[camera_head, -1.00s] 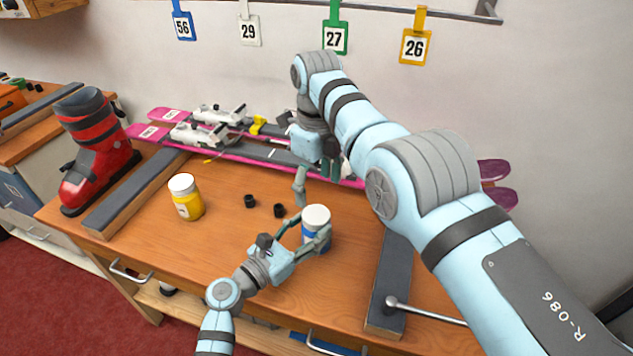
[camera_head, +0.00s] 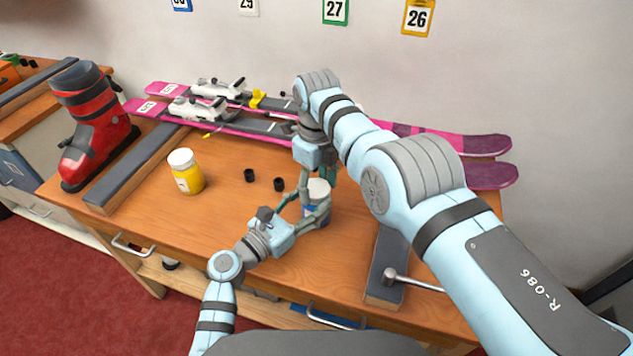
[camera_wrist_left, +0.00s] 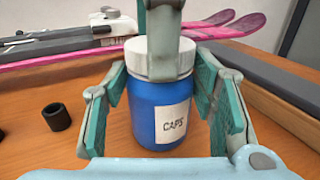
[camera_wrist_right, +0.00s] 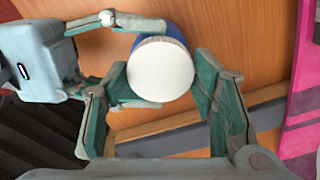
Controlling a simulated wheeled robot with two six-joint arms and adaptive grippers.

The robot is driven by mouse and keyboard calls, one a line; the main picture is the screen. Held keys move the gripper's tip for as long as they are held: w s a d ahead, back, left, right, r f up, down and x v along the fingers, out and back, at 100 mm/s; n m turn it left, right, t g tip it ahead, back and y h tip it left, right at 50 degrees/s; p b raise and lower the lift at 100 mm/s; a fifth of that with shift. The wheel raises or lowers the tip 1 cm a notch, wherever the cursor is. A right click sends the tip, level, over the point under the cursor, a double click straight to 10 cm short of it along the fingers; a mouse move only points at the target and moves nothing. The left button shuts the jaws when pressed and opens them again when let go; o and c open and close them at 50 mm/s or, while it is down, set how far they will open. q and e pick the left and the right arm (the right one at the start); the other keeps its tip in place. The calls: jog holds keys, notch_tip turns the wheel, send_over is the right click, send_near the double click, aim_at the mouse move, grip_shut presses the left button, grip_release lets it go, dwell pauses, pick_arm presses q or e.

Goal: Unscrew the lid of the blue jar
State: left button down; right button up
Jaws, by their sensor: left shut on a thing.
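The blue jar (camera_head: 308,212) stands upright on the bench. In the left wrist view it shows a "CAPS" label (camera_wrist_left: 173,123) and a white lid (camera_wrist_left: 135,60) seated on top. My left gripper (camera_head: 314,212) is shut on the jar body from the front, one finger on each side. My right gripper (camera_head: 318,178) comes down from above, with its fingers at lid height. In the right wrist view the round lid (camera_wrist_right: 160,70) lies between its open fingers (camera_wrist_right: 160,88), with a gap visible on at least one side. One right finger hides part of the lid in the left wrist view.
A yellow jar (camera_head: 187,178) with a white lid stands to the left. Two small black caps (camera_head: 279,184) lie between the jars. Pink skis (camera_head: 430,143) lie behind, a red boot (camera_head: 92,130) stands far left, and a grey-topped block (camera_head: 386,270) lies to the right.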

jog(key=c, duration=0.3)
jog(key=n, duration=0.3)
jog(key=shift+c, duration=0.2)
jog(key=o, duration=1.3)
